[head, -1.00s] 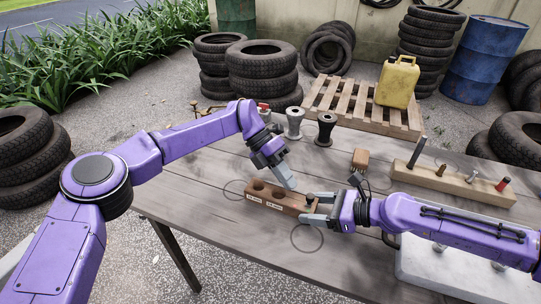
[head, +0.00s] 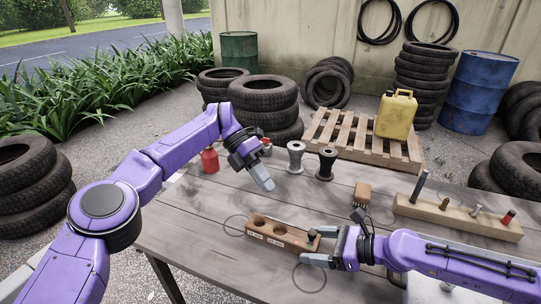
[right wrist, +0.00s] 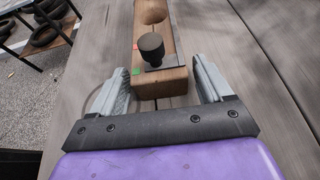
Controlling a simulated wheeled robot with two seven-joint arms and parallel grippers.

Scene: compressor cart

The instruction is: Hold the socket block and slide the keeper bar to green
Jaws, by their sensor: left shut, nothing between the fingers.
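The wooden socket block (head: 266,229), with round holes and white labels, lies on the table. The keeper bar (right wrist: 168,62) is a dark plate with a black knob (right wrist: 150,46) near the block's right end. A green mark (right wrist: 135,71) is beside the plate's near left corner; a red mark (right wrist: 135,45) lies farther along the same edge. My right gripper (right wrist: 162,88) is open, its fingers on either side of the block's end, with gaps visible. It also shows in the head view (head: 318,246). My left gripper (head: 268,186) is shut and empty, above and behind the block.
A brush-like block (head: 362,194) and a wooden rack of pegs (head: 455,217) are to the right. The table's left front is clear.

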